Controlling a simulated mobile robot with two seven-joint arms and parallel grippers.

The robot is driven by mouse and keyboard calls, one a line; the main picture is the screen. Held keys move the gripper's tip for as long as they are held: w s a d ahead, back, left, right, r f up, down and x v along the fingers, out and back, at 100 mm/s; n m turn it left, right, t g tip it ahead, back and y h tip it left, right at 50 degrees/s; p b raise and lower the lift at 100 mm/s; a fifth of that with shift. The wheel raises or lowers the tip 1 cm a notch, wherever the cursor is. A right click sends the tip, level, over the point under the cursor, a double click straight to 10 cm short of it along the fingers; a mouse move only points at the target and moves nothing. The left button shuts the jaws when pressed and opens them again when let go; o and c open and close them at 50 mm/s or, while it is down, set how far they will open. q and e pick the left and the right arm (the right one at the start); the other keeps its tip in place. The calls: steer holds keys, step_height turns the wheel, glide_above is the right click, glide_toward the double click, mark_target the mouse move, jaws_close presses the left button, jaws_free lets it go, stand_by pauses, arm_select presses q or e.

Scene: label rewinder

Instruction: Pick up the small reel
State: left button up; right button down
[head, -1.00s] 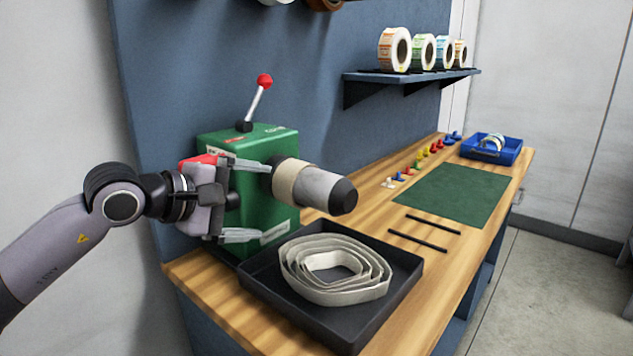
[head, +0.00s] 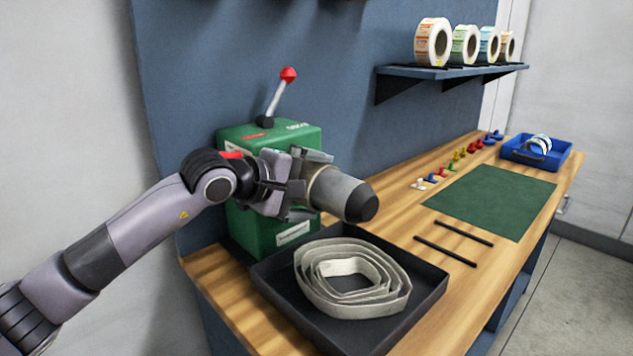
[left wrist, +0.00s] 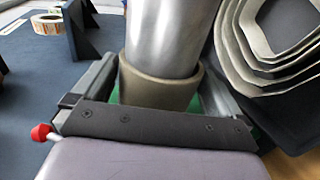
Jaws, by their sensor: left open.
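The small reel (head: 318,187) is a narrow tan-brown ring around the grey spindle (head: 343,194) of the green rewinder (head: 270,225). In the left wrist view the reel (left wrist: 160,88) sits at the spindle's base, close in front of the palm. My left gripper (head: 308,185) is open, with one finger above and one below the reel in the head view. In the left wrist view the fingers (left wrist: 155,85) stand on either side of it. I cannot tell whether they touch it. My right gripper is not in view.
A black tray (head: 425,300) with a loose coil of pale strip (head: 320,295) lies below the spindle. A red-knobbed lever (head: 280,95) rises from the rewinder. Farther right are two black bars, a green mat (head: 495,200) and a blue bin (head: 548,160). Label rolls (head: 433,42) stand on the shelf.

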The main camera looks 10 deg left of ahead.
arm_select(q)
steer(key=shift+w+d+f, duration=0.2)
steer(key=shift+w+d, duration=0.05)
steer(key=shift+w, duration=0.2)
steer(key=c, duration=0.7)
steer(key=shift+o, duration=0.2)
